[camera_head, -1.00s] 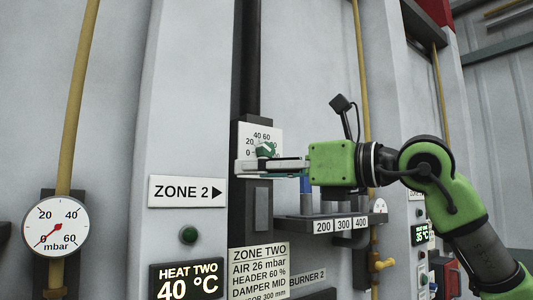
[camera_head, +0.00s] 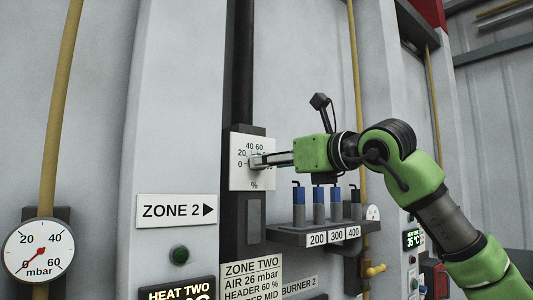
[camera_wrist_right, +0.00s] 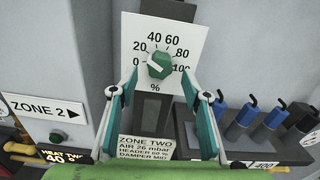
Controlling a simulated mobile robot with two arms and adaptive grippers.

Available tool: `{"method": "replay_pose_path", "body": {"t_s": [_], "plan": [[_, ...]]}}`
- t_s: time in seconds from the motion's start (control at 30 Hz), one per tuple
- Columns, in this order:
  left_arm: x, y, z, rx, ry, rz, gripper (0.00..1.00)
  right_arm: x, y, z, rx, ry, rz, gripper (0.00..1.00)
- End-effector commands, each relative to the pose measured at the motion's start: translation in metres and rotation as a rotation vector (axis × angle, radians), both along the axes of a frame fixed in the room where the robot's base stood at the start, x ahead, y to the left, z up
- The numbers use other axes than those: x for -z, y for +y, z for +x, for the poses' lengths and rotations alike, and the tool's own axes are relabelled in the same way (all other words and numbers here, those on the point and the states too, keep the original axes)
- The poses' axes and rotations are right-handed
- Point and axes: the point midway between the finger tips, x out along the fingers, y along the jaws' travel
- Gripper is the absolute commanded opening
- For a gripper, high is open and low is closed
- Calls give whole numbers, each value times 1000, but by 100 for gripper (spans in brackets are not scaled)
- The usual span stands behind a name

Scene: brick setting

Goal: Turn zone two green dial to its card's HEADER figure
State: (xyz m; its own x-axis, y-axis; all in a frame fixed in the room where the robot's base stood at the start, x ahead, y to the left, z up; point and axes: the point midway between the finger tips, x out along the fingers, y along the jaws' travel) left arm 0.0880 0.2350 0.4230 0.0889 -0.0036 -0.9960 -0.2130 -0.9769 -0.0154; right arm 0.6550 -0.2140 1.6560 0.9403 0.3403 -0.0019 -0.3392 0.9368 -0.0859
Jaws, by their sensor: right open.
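The green dial (camera_wrist_right: 159,64) sits on a white scale plate (camera_wrist_right: 165,30) marked 0 to 100 %. It also has a white pointer mark, which is on its left side, around the 0 to 20 end; the exact reading is hard to tell. In the head view my right gripper (camera_head: 256,162) is in front of the plate (camera_head: 241,180) and hides the dial. In the right wrist view my right gripper (camera_wrist_right: 160,76) is open, one finger each side of the dial. The ZONE TWO card (camera_head: 252,278) reads AIR 26 mbar, HEADER 60 %. My left gripper is out of view.
A shelf (camera_head: 285,237) labelled 200, 300, 400 holds blue-topped and dark cylinders right of and below the plate. A ZONE 2 sign (camera_head: 176,210), a green button (camera_head: 180,254) and a mbar gauge (camera_head: 39,250) are left. A yellow pipe (camera_head: 357,90) runs behind my arm.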

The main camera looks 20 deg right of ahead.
Motion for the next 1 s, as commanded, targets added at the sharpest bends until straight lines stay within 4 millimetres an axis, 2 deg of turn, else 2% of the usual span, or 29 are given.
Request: {"method": "replay_pose_path", "body": {"t_s": [0.03, 0.2, 0.53, 0.67, 0.7, 1.0], "plan": [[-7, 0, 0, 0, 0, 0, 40, -3, 4, 7, -2, 1, 0, 43], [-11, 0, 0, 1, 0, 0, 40, -1, 7, 20, -1, 0, 0, 43], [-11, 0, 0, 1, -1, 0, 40, 0, 9, 23, -1, -1, -1, 43], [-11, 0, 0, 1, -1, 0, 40, 0, 9, 22, -1, -1, 0, 10], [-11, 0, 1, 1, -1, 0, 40, 0, 9, 22, -1, -1, 0, 5], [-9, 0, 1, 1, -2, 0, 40, 1, 9, 22, -1, 4, 18, 5]]}}
